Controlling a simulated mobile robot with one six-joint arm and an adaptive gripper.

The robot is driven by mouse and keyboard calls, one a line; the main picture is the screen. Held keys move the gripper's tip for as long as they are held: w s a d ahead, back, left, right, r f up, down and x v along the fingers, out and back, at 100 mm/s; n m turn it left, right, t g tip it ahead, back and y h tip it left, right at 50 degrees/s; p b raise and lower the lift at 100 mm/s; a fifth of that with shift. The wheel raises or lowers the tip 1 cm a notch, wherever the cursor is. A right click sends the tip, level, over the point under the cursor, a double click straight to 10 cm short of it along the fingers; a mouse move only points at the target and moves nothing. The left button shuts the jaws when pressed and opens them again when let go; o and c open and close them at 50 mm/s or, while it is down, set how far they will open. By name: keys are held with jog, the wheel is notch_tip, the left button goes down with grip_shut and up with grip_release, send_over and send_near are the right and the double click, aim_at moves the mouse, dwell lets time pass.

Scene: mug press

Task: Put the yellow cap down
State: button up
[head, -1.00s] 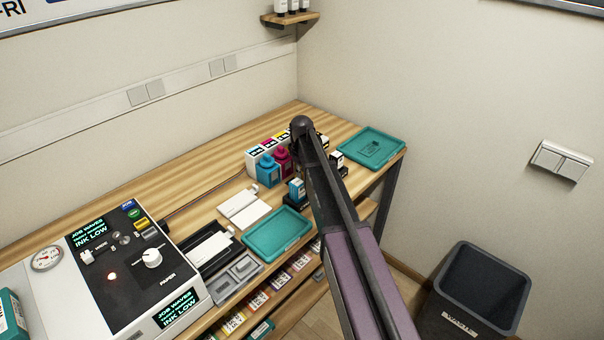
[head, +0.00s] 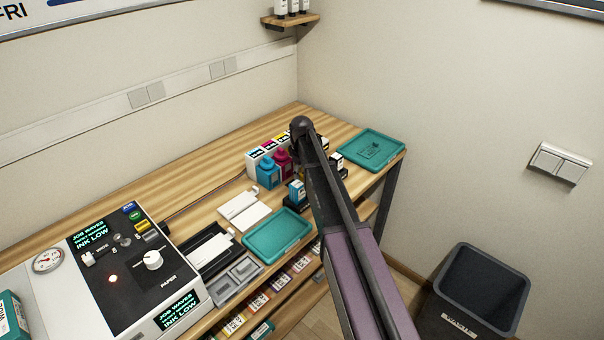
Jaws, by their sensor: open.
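I cannot make out the yellow cap in the head view. My dark, purple-sleeved arm rises from the lower right across the bench, and its far end and my gripper are hidden behind it. I see no cap on either.
A press with a dark panel (head: 115,262) reading "INK LOW" fills the lower left. White boxes with coloured labels (head: 262,152) stand behind the bottles. White pads (head: 244,210) lie mid-bench. A dark waste bin (head: 475,290) stands at right. The back left of the bench is clear.

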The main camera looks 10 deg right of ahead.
aim_at(301, 174)
notch_tip(301, 174, up, 11)
jog(key=p, duration=1.1)
jog(key=shift+r, duration=0.2)
jog(key=shift+s, duration=0.1)
dwell(0.4)
jog(key=s+m, duration=0.7)
jog(key=s, duration=2.2)
jog(key=shift+d, duration=0.15)
